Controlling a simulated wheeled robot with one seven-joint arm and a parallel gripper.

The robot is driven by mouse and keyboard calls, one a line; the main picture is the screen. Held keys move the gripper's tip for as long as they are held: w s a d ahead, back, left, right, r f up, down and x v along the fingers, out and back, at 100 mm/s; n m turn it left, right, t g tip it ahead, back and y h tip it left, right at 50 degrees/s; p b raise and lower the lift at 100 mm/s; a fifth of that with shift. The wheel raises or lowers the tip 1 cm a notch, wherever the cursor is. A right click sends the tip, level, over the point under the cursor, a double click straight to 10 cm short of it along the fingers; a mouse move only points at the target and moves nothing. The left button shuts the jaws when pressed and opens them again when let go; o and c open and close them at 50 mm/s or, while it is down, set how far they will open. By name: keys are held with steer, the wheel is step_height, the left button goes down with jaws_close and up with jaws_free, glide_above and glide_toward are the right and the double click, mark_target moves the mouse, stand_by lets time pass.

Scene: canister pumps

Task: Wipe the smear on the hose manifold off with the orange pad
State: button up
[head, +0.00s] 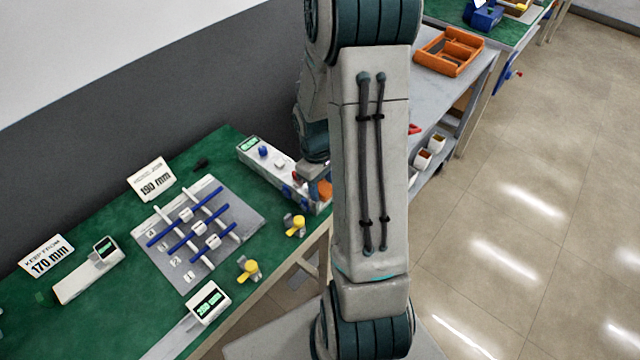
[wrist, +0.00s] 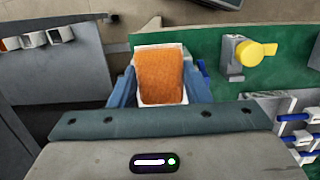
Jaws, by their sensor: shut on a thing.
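The orange pad (wrist: 160,72) is between the two blue fingers of my gripper (wrist: 160,82) in the wrist view, with a white edge around it. In the head view the pad (head: 324,190) shows partly behind my arm, at the right end of a long white unit (head: 262,160) with a small display and knobs. A grey board (head: 150,245) with blue hoses across white bars lies to its left. I cannot tell for sure which is the hose manifold. No smear is discernible. Whether the pad touches the white unit is unclear.
Yellow-handled valves (head: 250,268) stand near the green table's front edge; one (wrist: 255,52) also shows in the wrist view. Sign cards (head: 151,180) and display gauges (head: 208,303) stand around the board. A grey bench with an orange tray (head: 422,62) is at the back right.

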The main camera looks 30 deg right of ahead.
steer(key=shift+f, duration=0.1)
steer(key=shift+w+a, duration=0.25)
steer(key=shift+w, duration=0.3)
steer(key=shift+w+a, duration=0.2)
steer(key=shift+w, duration=0.3)
steer(key=shift+s+d, duration=0.1)
steer(key=shift+s+d, duration=0.2)
steer(key=shift+s, duration=0.35)
steer(key=shift+s+d, duration=0.15)
steer(key=shift+s, duration=0.35)
steer(key=shift+w+a, duration=0.25)
steer(key=shift+w, duration=0.35)
steer(key=shift+w+a, duration=0.2)
steer(key=shift+w, duration=0.4)
step_height(320, 180, up, 9)
steer(key=p, duration=0.7)
steer(key=shift+r, duration=0.2)
